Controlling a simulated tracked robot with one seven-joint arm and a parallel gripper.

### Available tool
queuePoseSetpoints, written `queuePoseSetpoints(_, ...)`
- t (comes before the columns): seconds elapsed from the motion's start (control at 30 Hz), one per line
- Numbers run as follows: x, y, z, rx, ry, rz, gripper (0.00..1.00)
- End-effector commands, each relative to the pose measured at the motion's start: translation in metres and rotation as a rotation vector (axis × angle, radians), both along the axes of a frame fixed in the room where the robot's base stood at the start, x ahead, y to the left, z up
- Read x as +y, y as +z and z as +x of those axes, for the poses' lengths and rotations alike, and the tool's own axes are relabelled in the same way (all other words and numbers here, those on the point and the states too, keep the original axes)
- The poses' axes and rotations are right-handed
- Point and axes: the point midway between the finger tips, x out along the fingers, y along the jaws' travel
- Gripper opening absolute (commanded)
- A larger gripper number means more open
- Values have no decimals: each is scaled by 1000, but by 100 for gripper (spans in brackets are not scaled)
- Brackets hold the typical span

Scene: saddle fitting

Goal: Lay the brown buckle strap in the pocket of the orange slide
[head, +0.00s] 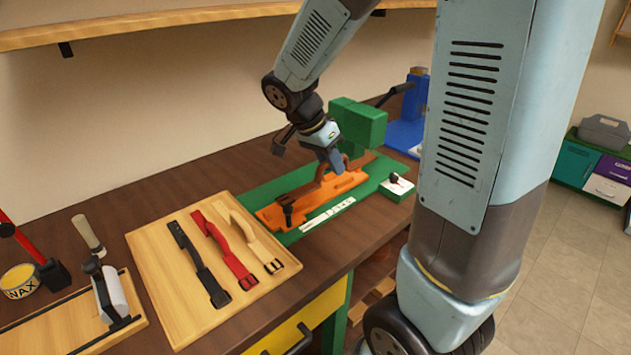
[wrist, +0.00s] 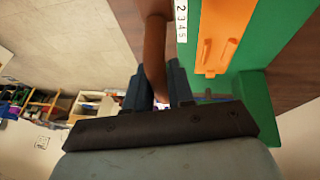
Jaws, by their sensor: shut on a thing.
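My gripper (head: 333,160) is shut on the brown buckle strap (wrist: 154,50). In the wrist view the strap runs up from between the two fingers (wrist: 158,82) to the top edge; its far end is out of frame. The orange slide (head: 312,196) lies on a green base, below and around the gripper in the head view. In the wrist view the slide (wrist: 238,18) is right of the strap, with a long recess in it. I cannot tell whether strap and slide touch.
A wooden board (head: 165,290) left of the slide holds a black strap (head: 196,262), a red strap (head: 226,250) and a cream strap (head: 252,238). A green block (head: 358,122) stands behind the gripper. A white scale (head: 327,215) runs along the slide's front.

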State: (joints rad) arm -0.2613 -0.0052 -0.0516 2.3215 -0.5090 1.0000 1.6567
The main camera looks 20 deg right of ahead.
Motion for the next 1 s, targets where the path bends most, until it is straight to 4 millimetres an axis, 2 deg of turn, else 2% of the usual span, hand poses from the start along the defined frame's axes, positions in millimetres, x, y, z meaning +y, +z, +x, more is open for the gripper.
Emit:
queuePoseSetpoints(0.3,1,-24,51,3,-6,-1,0)
queuePoseSetpoints(0.5,2,-52,73,4,-6,-2,0)
queuePoseSetpoints(0.7,3,-71,88,2,-6,-1,0)
queuePoseSetpoints(1.0,3,-84,98,2,-6,0,0)
